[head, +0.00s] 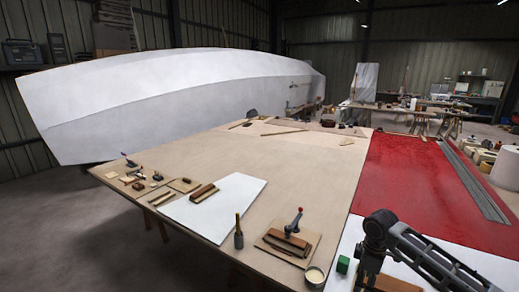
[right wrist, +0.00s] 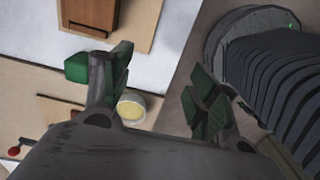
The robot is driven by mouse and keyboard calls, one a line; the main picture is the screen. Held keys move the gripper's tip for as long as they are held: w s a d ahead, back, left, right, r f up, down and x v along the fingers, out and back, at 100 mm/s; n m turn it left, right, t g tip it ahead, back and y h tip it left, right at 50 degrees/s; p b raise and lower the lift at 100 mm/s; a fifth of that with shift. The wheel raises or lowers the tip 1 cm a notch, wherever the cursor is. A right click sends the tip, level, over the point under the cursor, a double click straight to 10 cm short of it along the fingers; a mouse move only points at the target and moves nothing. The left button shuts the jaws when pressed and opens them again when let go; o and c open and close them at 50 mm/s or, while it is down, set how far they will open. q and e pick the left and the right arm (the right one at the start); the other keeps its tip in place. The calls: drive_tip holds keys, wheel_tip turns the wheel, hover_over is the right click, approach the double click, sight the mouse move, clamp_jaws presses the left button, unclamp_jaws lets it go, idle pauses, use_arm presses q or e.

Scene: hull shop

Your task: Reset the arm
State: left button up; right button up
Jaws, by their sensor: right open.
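My right arm comes into the head view from the lower right, and its wrist bends down over the near right part of the table (head: 310,150). In the right wrist view my right gripper (right wrist: 160,92) has its two green-padded fingers spread wide, with nothing held between them. Below and beyond the left finger are a green block (right wrist: 85,68) and a small bowl with pale yellow contents (right wrist: 132,108). The finger overlaps the block in the picture, and I cannot tell whether they touch. My left gripper is not in view.
Near the right arm are the green block (head: 343,264), the bowl (head: 315,276) and a red-knobbed tool (head: 291,230) on a board. A white panel (head: 222,212) and a red surface (head: 405,190) lie on the table. A white hull (head: 180,95) stands behind.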

drive_tip(key=shift+s+a+f+m+t+y, duration=0.6)
drive_tip(key=shift+s+a+f+m, duration=0.95)
drive_tip(key=shift+s+a, duration=2.45)
drive_tip(key=shift+s+a+f+m+t+y, duration=0.4)
drive_tip(key=shift+s+a+f+m+t, duration=0.4)
drive_tip(key=shift+s+a+f, duration=2.35)
drive_tip(key=shift+s+d+r+m+h, duration=0.9)
drive_tip(key=shift+s+d+r+m, duration=0.55)
drive_tip(key=shift+s+m, duration=1.85)
drive_tip(key=s+d+f+n, duration=0.1)
drive_tip(key=s+f+n, duration=0.15)
drive_tip(key=f, duration=3.05)
use_arm(q)
drive_tip(key=shift+w, duration=0.25)
use_arm(e)
drive_tip(key=s+d+f, duration=0.3)
drive_tip(key=s+f, duration=0.7)
drive_tip(key=s, duration=0.1)
drive_tip(key=s+d+f+g, duration=0.1)
drive_tip(key=s+d+f, duration=0.2)
drive_tip(key=s+f, duration=0.7)
drive_tip(key=shift+s+d+g, duration=0.2)
drive_tip(key=shift+s+g, duration=0.1)
drive_tip(key=shift+s, duration=0.5)
